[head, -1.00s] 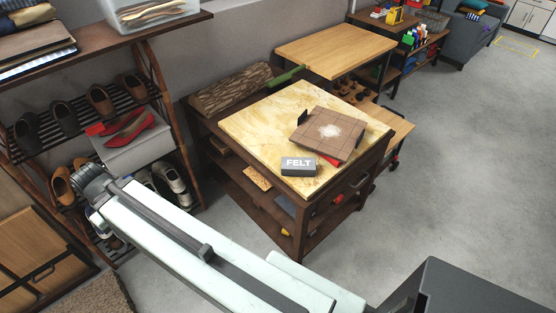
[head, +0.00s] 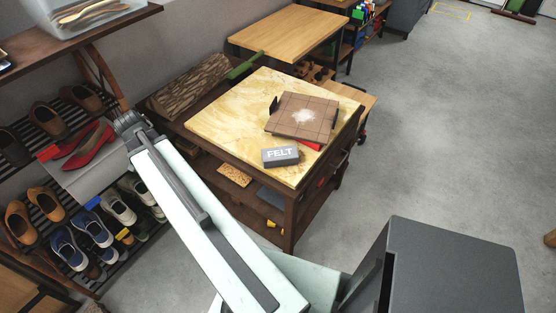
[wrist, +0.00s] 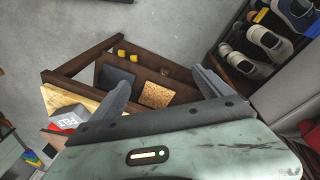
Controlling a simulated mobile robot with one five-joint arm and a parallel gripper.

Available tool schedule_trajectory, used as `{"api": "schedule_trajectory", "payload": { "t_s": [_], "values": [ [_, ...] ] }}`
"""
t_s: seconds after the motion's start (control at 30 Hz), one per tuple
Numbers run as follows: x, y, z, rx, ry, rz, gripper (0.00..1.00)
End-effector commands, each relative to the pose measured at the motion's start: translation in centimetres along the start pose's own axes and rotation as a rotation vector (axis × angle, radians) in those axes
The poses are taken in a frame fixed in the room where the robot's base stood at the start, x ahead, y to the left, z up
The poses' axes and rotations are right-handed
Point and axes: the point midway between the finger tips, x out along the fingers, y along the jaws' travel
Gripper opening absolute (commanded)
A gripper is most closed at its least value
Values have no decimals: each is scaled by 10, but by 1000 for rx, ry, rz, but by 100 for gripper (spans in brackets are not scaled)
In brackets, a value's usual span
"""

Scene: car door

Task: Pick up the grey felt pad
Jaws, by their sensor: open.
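A grey block labelled FELT (head: 280,156) lies on the front part of a workbench's pale stone-like top (head: 225,120). A flat dark grey piece (head: 270,196) lies on the shelf below the top. It shows in the wrist view (wrist: 115,77) beyond my left finger. My gripper (wrist: 160,82) is open and empty, its fingers spread wide. In the head view my gripper (head: 127,122) is left of the workbench, in front of the shoe rack, apart from the block.
A brown tiled plate (head: 302,116) with white powder sits behind the block, with a red thing under it. A cork-like piece (head: 234,175) is on the lower shelf. A shoe rack (head: 60,215) stands close at left.

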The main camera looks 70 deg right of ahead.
Motion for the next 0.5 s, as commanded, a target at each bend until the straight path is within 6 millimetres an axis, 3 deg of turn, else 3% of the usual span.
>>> {"api": "schedule_trajectory", "payload": {
  "t_s": [0.03, 0.1, 0.2, 0.3, 0.4, 0.5],
  "values": [
    [17, 43, -35, 197, 7, 33, 89],
    [33, 108, -74, 481, 26, 81, 89],
    [52, 197, -109, 843, 57, 146, 89],
    [64, 270, -126, 1122, 90, 200, 89],
    [71, 318, -132, 1300, 115, 235, 89],
    [74, 340, -133, 1385, 128, 251, 89]
  ]
}}
